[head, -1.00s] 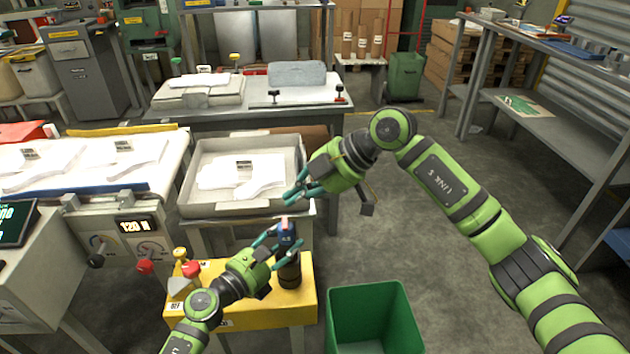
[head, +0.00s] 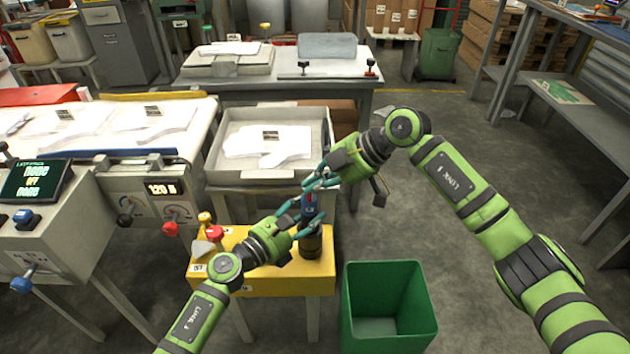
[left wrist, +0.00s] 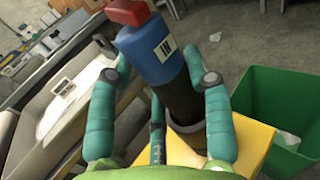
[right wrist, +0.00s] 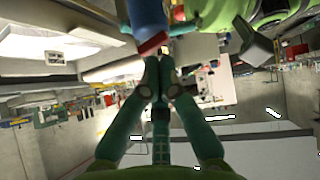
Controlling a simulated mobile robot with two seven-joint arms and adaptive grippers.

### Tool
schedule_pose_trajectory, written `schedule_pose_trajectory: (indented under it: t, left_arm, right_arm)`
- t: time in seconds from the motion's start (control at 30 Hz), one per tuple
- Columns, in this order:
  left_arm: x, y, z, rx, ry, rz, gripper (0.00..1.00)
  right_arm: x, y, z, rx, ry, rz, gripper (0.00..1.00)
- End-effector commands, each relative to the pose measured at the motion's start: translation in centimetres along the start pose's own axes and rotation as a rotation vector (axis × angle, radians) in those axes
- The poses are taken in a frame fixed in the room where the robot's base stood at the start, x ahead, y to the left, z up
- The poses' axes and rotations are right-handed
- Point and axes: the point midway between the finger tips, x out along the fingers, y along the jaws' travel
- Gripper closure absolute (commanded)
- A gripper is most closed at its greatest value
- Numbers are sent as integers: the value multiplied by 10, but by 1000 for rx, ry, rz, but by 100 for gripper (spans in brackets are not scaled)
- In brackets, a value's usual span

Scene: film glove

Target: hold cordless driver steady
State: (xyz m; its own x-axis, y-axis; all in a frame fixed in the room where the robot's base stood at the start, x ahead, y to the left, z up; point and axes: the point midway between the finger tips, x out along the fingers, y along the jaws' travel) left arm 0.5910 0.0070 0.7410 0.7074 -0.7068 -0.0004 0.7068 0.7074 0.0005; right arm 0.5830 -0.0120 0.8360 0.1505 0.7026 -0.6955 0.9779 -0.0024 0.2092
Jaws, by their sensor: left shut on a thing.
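The cordless driver (head: 309,206) has a blue body with a white label, a dark lower part and a red end. It stands in a dark round holder (head: 311,245) on the yellow bench. The left wrist view shows the blue body (left wrist: 152,55) tilted in the picture, with the red end at the top. My left gripper (head: 297,216) is shut around the blue body. My right gripper (head: 311,190) is at the driver's top. In the right wrist view its fingertips (right wrist: 160,68) are together, just by the red end (right wrist: 152,43); I cannot tell whether they touch it.
The yellow bench (head: 265,283) also carries red and yellow knobs (head: 211,231). A green bin (head: 390,305) stands right of it. Behind is a grey tray (head: 225,170) with white film pieces. A console with a screen (head: 37,182) is at left. The floor at right is open.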

Motion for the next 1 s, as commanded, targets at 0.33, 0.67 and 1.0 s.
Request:
schedule_pose_trajectory:
  t: [0.33,0.67,1.0]
  left_arm:
    - [0,0,0,-1,0,-1,97]
    - [0,0,0,-1,0,-1,97]
    - [0,0,0,-2,0,-1,97]
  right_arm:
    - [3,2,3,41,-2,-41,100]
    - [5,4,5,70,-1,-70,100]
    - [4,-6,5,68,-2,-71,100]
